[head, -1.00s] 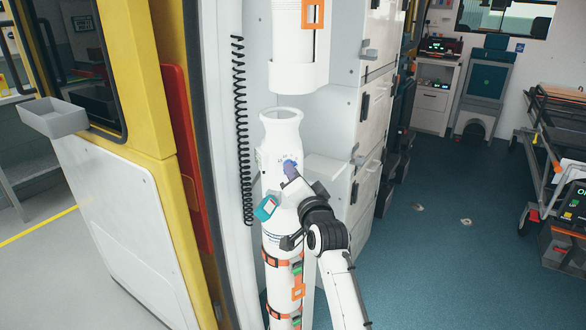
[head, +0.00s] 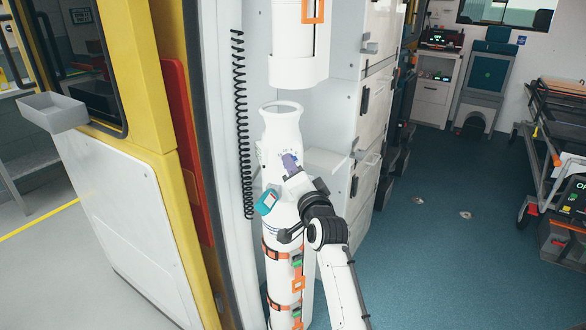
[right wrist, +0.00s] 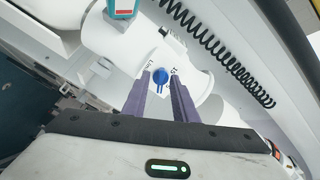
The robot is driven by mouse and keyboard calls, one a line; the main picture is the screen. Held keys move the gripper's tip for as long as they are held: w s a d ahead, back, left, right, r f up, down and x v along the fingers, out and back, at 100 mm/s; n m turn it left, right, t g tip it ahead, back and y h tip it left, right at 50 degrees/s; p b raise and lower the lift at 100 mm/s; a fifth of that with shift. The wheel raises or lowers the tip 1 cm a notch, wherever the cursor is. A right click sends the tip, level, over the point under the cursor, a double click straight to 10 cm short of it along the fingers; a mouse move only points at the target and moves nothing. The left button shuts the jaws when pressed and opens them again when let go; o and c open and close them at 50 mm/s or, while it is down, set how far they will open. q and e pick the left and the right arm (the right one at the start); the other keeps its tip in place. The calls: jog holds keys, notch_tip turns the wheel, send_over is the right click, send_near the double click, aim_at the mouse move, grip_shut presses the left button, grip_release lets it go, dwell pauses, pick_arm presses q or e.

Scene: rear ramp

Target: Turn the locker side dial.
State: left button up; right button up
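The dial is a round blue knob (right wrist: 160,79) with a pale handle line, on a white surface with small printed marks around it, in the right wrist view. In the head view this surface is the upper part of a white bottle-shaped body (head: 281,130); the dial itself is hidden there by my fingers. My right gripper (head: 290,160) is in front of it. In the right wrist view its two purple fingers (right wrist: 161,86) are apart, one on each side of the dial, with gaps visible. I cannot tell whether the tips reach its depth. My left gripper is not in view.
A teal device (head: 267,202) sits on the white body just left of my right wrist. A black coiled cord (head: 239,130) hangs to the left. White cabinets (head: 350,140) stand close on the right. A white cylinder housing (head: 298,70) is above. The blue floor (head: 440,260) is open.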

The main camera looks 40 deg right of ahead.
notch_tip(320, 180, up, 10)
jog(key=shift+p, duration=0.4)
dwell(0.4)
